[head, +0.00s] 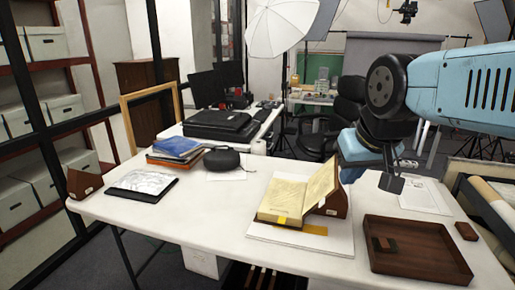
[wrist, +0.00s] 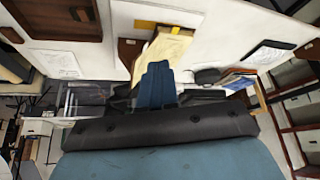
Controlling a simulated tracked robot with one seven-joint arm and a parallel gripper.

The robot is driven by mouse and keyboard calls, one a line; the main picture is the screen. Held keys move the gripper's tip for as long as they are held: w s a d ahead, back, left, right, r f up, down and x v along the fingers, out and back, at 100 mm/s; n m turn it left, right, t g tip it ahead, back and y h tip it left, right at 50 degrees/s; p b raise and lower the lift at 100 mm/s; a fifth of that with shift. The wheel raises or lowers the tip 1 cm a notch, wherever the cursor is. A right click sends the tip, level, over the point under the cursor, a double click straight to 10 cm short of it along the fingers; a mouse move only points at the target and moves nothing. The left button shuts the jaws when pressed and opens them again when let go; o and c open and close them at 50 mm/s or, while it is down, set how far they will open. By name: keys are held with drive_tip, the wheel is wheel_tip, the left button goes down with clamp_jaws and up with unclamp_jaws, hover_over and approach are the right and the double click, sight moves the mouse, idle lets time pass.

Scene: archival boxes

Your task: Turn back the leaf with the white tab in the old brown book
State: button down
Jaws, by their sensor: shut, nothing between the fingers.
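The old book (head: 285,198) lies open on a white board on the table, its pages yellowed. Its right side (head: 322,188) slants up against a brown wedge. A yellow tab (head: 282,220) shows at the near edge of the left page. I cannot make out a white tab on any leaf. The book also shows upside down in the wrist view (wrist: 168,48). My gripper (wrist: 157,66) is shut and empty; its blue fingers overlap the book's image there. In the head view my arm hangs behind and right of the book, apart from it, and the fingertips are not clear.
A brown wooden tray (head: 415,268) with a small dark block inside stands right of the book. The brown wedge (head: 336,204) carries a white label. A dark rounded object (head: 222,159), stacked books (head: 176,150) and a framed drawing (head: 143,183) lie left. Table between is clear.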

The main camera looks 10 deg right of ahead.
drive_tip(key=w+d+f+m+g+y, duration=0.6)
drive_tip(key=w+f+m, duration=0.4)
drive_tip(key=w+f, duration=0.25)
drive_tip(key=w+d+f+m+t+y, duration=0.2)
drive_tip(key=d+f+m+t+y, duration=0.2)
drive_tip(key=d+f+m, duration=0.3)
drive_tip(key=w+d+f+m+t+y, duration=0.25)
drive_tip(key=d+f+m+y, duration=0.3)
drive_tip(key=d+f, duration=0.3)
drive_tip(key=r+x, duration=0.2)
drive_tip(key=x, duration=0.9)
drive_tip(key=shift+w+a+r+h, duration=0.3)
drive_tip(key=shift+a+h, duration=0.15)
drive_tip(key=shift+d+r, duration=0.1)
